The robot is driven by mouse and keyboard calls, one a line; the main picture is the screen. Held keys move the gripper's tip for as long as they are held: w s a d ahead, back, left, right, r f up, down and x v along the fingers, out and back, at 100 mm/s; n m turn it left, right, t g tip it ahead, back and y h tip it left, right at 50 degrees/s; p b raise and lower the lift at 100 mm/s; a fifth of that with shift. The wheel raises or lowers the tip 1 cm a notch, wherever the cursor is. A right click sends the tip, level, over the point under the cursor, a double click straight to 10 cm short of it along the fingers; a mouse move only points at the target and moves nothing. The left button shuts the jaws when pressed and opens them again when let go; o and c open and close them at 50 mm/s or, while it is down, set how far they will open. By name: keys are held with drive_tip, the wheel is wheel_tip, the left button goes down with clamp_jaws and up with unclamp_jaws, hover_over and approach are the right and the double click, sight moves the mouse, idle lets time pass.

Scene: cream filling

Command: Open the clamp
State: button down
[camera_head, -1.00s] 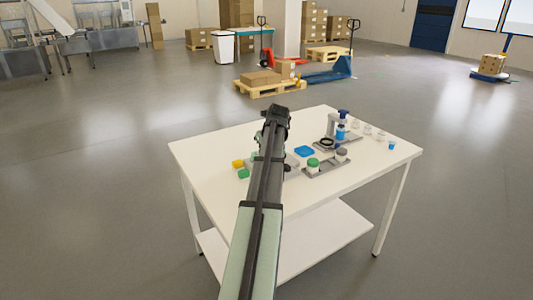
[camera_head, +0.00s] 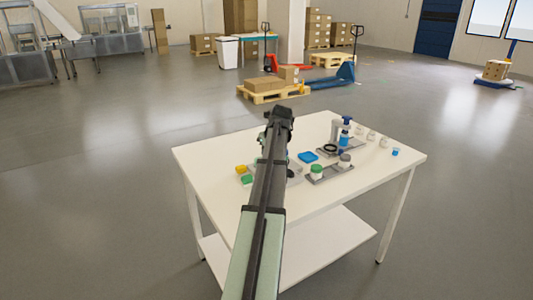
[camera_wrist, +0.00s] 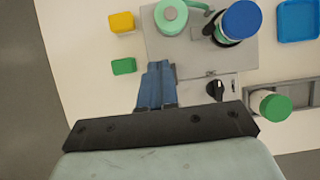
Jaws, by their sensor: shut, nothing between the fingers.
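In the wrist view, my gripper (camera_wrist: 157,66) shows as two blue fingers, closed together with nothing between them, over the lower left part of a grey fixture plate (camera_wrist: 166,47). The plate carries a pale green round part (camera_wrist: 171,16), a blue-topped round part (camera_wrist: 240,20) with a dark ring under it, and a black knob (camera_wrist: 215,89). A green curved piece (camera_wrist: 212,24) beside the blue top may be the clamp's handle; I cannot tell whether the clamp is open. In the head view, my arm hides most of the fixture and the fingers.
Yellow (camera_wrist: 122,22) and green (camera_wrist: 124,66) blocks lie left of the plate. A blue tray (camera_wrist: 298,20) and a grey rack with a green-lidded jar (camera_wrist: 271,104) are right. In the head view, a dispenser stand (camera_head: 343,133) and small cups stand farther right on the white table (camera_head: 215,162).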

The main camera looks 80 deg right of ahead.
drive_tip(key=s+a+f+v, duration=0.1)
drive_tip(key=v, duration=1.2)
drive_tip(key=shift+r, duration=0.1)
idle(0.5)
